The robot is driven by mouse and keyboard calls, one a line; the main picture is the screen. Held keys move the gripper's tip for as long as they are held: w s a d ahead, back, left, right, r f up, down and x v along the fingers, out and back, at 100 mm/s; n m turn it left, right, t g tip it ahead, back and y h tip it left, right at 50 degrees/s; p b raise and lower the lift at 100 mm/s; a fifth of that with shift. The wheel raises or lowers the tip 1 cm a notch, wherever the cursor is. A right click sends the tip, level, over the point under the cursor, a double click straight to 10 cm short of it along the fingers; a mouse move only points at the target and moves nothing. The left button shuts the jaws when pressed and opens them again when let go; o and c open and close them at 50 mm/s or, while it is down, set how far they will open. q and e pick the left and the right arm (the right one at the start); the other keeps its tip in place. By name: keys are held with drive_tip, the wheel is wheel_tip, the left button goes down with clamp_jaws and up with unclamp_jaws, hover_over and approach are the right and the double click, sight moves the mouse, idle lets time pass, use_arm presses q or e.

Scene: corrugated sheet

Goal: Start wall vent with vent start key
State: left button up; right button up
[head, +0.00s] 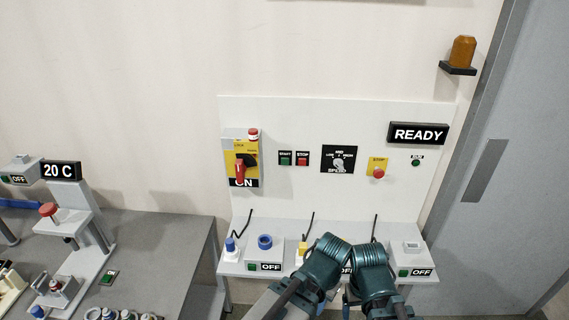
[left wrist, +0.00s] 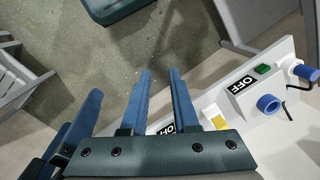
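The wall panel (head: 300,205) carries a yellow isolator (head: 246,160) marked ON, a green START button (head: 285,160) and a red STOP button (head: 302,160). On the shelf below are a blue-topped piece (head: 231,247), a box with a blue ring (head: 265,242) marked OFF, and a yellow piece (head: 301,249). I cannot tell which piece is the vent start key. My left gripper (left wrist: 160,72) is open, with nothing visible between its fingers. My right gripper (head: 370,272) is beside it over the shelf; its fingers are hidden in the head view and only partly visible in the left wrist view.
A READY sign (head: 418,134), speed selector (head: 339,159) and yellow emergency stop (head: 377,169) are on the panel. A grey box (head: 411,250) marked OFF stands at the shelf's right. A grey bench (head: 160,245) with several devices is at left. A grey door (head: 500,180) is at right.

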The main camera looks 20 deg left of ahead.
use_arm(q)
clamp_jaws()
idle(1.4)
